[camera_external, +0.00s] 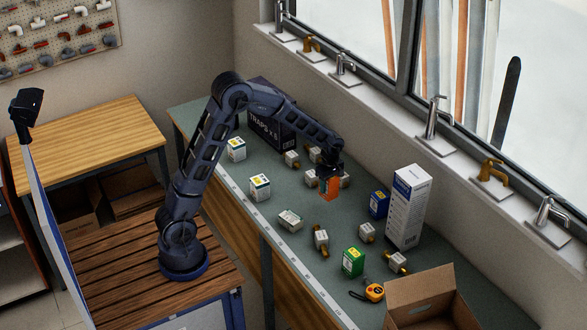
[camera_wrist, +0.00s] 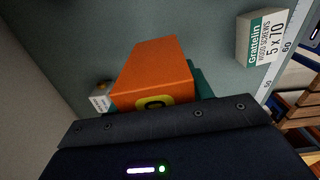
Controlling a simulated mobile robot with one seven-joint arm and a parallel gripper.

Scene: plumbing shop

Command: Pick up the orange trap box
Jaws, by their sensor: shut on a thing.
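The orange trap box (camera_external: 330,190) is held between the fingers of my gripper (camera_external: 330,178), above the green-grey workbench (camera_external: 275,238) near its middle. In the wrist view the orange box (camera_wrist: 158,72) sticks out past the dark gripper body, with a yellow label with a dark mark on its near face. My gripper is shut on it. The fingertips are mostly hidden in the wrist view. A small gap to the bench seems likely from the wrist view, but I cannot tell its height.
White boxes and brass-ended fittings (camera_external: 321,239) lie around it. A tall white carton (camera_external: 406,207), blue box (camera_external: 378,204), green box (camera_external: 352,262) and tape measure (camera_external: 374,292) are to the right. A dark TRAPS carton (camera_external: 270,125) stands behind. A screws box (camera_wrist: 262,38) shows in the wrist view.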

